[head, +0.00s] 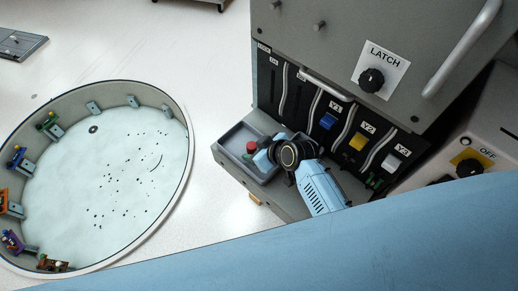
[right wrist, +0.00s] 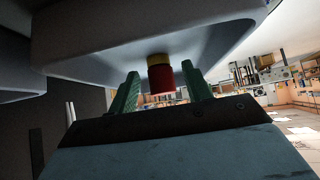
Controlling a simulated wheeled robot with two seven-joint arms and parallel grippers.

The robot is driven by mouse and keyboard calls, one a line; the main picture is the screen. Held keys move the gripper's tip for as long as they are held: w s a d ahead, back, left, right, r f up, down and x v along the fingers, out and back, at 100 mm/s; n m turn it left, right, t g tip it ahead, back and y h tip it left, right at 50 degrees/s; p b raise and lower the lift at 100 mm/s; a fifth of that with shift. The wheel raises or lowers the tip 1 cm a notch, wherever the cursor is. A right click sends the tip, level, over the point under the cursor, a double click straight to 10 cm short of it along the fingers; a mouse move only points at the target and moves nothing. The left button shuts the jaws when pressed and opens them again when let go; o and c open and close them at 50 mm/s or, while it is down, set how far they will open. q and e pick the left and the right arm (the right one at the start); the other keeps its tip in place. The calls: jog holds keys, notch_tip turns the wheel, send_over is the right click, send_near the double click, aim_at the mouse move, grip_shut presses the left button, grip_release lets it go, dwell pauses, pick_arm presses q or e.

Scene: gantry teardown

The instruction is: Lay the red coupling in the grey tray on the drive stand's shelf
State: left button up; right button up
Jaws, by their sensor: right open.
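The red coupling (head: 251,147) shows in the grey tray (head: 228,138) on the shelf of the drive stand (head: 290,208). In the right wrist view the coupling (right wrist: 161,79) is a short red cylinder with a yellow-gold band at one end. My right gripper (head: 254,155) is at the tray, close beside the coupling. In the right wrist view its green fingers (right wrist: 160,74) are open, one on each side of the coupling, with gaps visible. The coupling's contact with the tray floor is hard to make out. My left gripper is not in view.
The stand's front panel holds a LATCH knob (head: 371,79), a handle (head: 466,48) and blue, yellow and white connectors beside labels. A box with an OFF switch (head: 469,166) is at the right. A large round basin (head: 191,160) stands on the floor at the left.

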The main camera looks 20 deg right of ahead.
jog(key=p+v, duration=0.2)
jog(key=v, duration=1)
jog(key=shift+r, duration=0.15)
notch_tip(320, 180, up, 8)
jog(key=p, duration=0.9)
